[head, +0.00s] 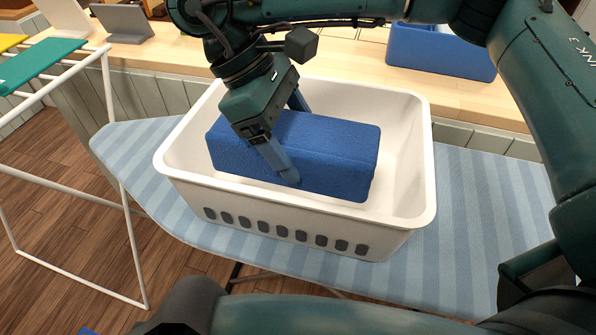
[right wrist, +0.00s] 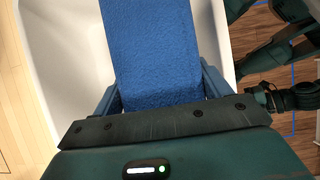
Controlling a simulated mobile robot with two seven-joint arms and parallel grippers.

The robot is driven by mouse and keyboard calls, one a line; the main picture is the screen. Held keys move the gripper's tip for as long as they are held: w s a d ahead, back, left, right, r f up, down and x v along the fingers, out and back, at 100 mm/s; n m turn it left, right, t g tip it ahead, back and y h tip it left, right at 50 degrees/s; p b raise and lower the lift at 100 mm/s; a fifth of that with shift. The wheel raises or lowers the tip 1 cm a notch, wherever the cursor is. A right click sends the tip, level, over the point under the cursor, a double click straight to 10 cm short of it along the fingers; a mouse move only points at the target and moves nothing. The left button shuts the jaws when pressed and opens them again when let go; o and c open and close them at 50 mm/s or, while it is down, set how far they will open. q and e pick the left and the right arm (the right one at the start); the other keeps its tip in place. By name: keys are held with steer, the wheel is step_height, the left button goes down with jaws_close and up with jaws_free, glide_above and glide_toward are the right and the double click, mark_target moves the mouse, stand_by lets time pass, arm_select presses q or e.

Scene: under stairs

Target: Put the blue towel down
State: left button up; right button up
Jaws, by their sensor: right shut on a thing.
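The blue towel (head: 335,150) is a folded, box-like block inside the white laundry basket (head: 425,185). My right gripper (head: 292,140) is shut on the towel, with one finger on its near side and the other on its far side. In the right wrist view the towel (right wrist: 155,50) runs up between the two fingers (right wrist: 160,95), over the white basket (right wrist: 60,60). Whether the towel touches the basket floor cannot be told. My left gripper is not in view.
The basket stands on a blue striped ironing board (head: 480,215). A wooden counter (head: 345,75) behind holds a blue bin (head: 440,55) and a grey stand (head: 122,22). A white drying rack (head: 70,190) with a green cloth (head: 40,62) is at left.

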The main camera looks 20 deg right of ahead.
step_height(320, 180, down, 4)
steer(key=shift+s+r, duration=0.1)
step_height(320, 180, down, 3)
steer(key=shift+r, duration=0.1)
steer(key=shift+f+b, duration=0.65)
steer(key=shift+b, duration=0.15)
steer(key=o, duration=1.1)
steer(key=shift+r, duration=0.1)
